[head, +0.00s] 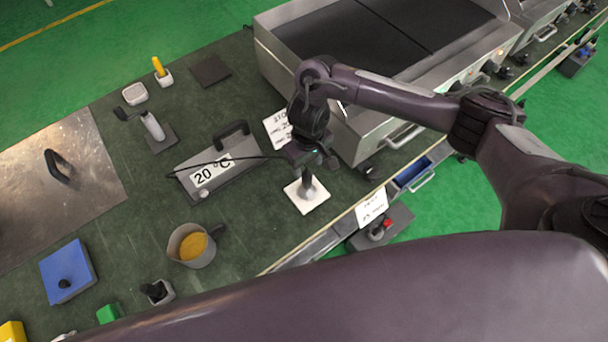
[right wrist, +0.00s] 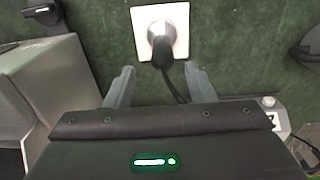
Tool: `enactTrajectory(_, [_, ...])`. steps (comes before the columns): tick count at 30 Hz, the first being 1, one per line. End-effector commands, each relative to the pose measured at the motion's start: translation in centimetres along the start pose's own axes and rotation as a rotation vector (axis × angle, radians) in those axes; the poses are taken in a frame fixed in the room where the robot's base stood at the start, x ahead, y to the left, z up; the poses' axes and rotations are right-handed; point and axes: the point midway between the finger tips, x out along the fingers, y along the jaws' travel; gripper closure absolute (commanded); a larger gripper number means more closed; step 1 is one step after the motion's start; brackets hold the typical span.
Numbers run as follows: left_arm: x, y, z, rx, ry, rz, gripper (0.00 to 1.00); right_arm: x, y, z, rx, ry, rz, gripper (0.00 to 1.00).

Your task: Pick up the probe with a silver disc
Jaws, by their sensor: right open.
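The probe (head: 309,188) is a short grey and dark cylinder standing on a white square pad (head: 296,204) near the table's front edge. A black cable links it to the 20 °C display box (head: 218,172). In the right wrist view the probe (right wrist: 160,44) stands on the pad (right wrist: 180,14) beyond the fingertips. My right gripper (right wrist: 159,70) is open and empty, its fingers spread to either side of the cable, apart from the probe. In the head view it is just above the probe, partly hidden by its own wrist.
A large steel griddle (head: 345,125) stands close behind and right of my right gripper. A cup of yellow contents (head: 192,246) with a dark handle is to the left. A white label card (head: 277,130) lies by the griddle. A blue block (head: 68,271) is farther left.

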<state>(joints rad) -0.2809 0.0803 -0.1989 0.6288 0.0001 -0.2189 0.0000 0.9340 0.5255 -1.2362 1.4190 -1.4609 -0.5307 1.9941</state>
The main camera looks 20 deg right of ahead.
Motion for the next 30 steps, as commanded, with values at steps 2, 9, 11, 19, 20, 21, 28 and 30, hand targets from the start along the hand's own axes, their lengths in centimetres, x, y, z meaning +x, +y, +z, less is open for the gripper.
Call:
enactTrajectory(2, [1.0,0.2,1.4,0.000,-0.018,0.003,0.64,1.5,-0.1,0.1,0.001,-0.002,-0.002,0.50])
enactTrajectory(9, [2.7,0.6,4.0,0.000,-0.052,0.007,0.64,4.8,-0.3,0.1,0.000,-0.003,-0.002,0.50])
enactTrajectory(11, [2.9,0.6,4.0,0.000,-0.052,0.007,0.64,5.5,-0.3,0.2,0.000,-0.003,-0.002,0.50])
enactTrajectory(19, [2.8,0.4,1.9,0.001,-0.021,0.004,0.64,6.8,-0.2,0.1,-0.002,0.001,-0.001,0.50])
enactTrajectory(20, [2.8,0.3,1.6,0.001,-0.017,0.004,0.64,6.8,-0.2,0.1,-0.002,0.001,-0.001,0.50])
enactTrajectory(21, [2.8,0.3,1.4,0.001,-0.014,0.003,0.64,6.8,-0.2,0.1,-0.002,0.001,-0.001,0.50])
enactTrajectory(28, [2.8,0.4,1.7,0.001,-0.018,0.004,0.64,6.8,-0.2,0.1,-0.002,0.001,-0.001,0.73])
enactTrajectory(30, [2.8,0.4,1.9,0.001,-0.022,0.004,0.64,6.8,-0.2,0.1,-0.002,0.001,-0.001,0.82])
